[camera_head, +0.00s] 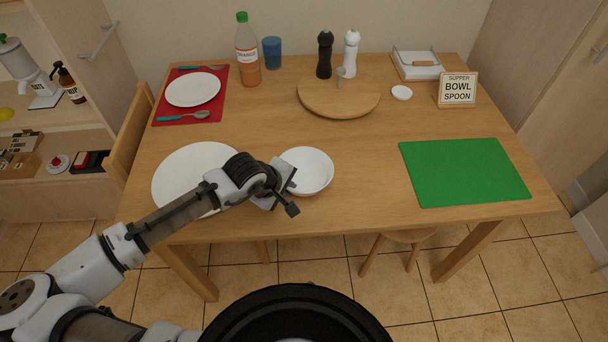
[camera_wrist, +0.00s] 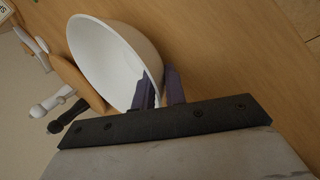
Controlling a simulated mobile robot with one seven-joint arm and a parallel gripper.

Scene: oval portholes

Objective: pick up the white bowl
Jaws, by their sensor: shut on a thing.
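The white bowl (camera_head: 310,168) is upright at the front middle of the wooden table, right of the large white plate. In the wrist view the bowl (camera_wrist: 105,52) fills the upper left, with its rim between the two dark fingers. My gripper (camera_head: 288,182) is at the bowl's left front edge. In the wrist view my gripper (camera_wrist: 160,88) is shut on the bowl's rim, one finger inside and one outside. I cannot tell whether the bowl touches the table.
A large white plate (camera_head: 180,170) lies left of the bowl, partly under my arm. A green mat (camera_head: 465,172) lies to the right. A round wooden board (camera_head: 338,98), shakers, a bottle (camera_head: 247,55) and a sign (camera_head: 457,90) stand farther back. The table between bowl and mat is clear.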

